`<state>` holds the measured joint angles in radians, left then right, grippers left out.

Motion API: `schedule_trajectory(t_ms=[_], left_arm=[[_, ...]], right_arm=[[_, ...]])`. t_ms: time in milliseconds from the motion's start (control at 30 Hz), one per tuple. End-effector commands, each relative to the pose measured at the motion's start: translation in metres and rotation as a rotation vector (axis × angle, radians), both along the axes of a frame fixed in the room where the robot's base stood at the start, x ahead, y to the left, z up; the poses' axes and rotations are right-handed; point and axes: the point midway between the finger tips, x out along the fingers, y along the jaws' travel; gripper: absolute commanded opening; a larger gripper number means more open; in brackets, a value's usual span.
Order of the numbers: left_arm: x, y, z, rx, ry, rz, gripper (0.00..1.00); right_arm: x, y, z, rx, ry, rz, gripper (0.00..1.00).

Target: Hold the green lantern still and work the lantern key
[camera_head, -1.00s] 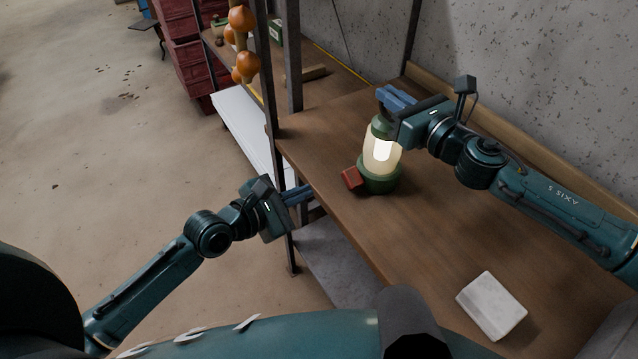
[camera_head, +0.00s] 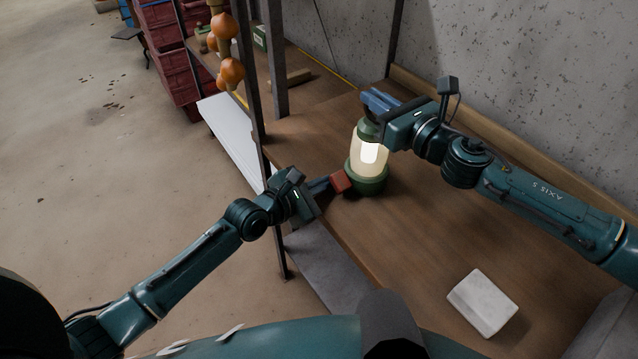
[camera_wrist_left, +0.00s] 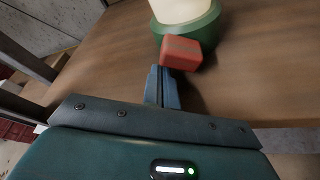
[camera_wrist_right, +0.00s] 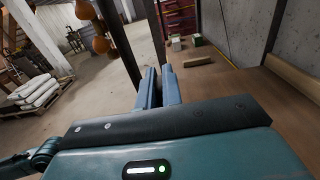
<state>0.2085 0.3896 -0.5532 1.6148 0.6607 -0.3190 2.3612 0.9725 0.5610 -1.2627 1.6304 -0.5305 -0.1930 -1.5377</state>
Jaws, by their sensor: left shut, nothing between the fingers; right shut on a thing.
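The green lantern (camera_head: 366,182) stands upright on the wooden workbench, its pale glass glowing. Its red block-shaped key (camera_head: 340,181) sticks out low on the lantern's left side; the left wrist view shows the key (camera_wrist_left: 181,52) in front of the green base (camera_wrist_left: 192,34). My left gripper (camera_head: 329,184) is shut and empty, its fingertips right at the key, touching or nearly so; I cannot tell which. My right gripper (camera_head: 374,101) is shut on the lantern's top. The right wrist view shows those fingers (camera_wrist_right: 160,80), but the lantern is hidden there.
A white block (camera_head: 483,302) lies on the workbench (camera_head: 430,225) toward the near right. A wall stands behind.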

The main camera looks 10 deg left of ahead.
Motion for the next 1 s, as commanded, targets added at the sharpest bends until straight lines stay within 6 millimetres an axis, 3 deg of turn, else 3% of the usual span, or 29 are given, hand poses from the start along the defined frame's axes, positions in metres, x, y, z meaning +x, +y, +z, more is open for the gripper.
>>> schedule_trajectory(t_ms=[1000], left_arm=[[-0.0003,-0.0004,0.0070,0.141,-0.142,0.000,0.00]], right_arm=[[0.0001,0.0001,0.0005,0.000,-0.001,0.000,0.00]])
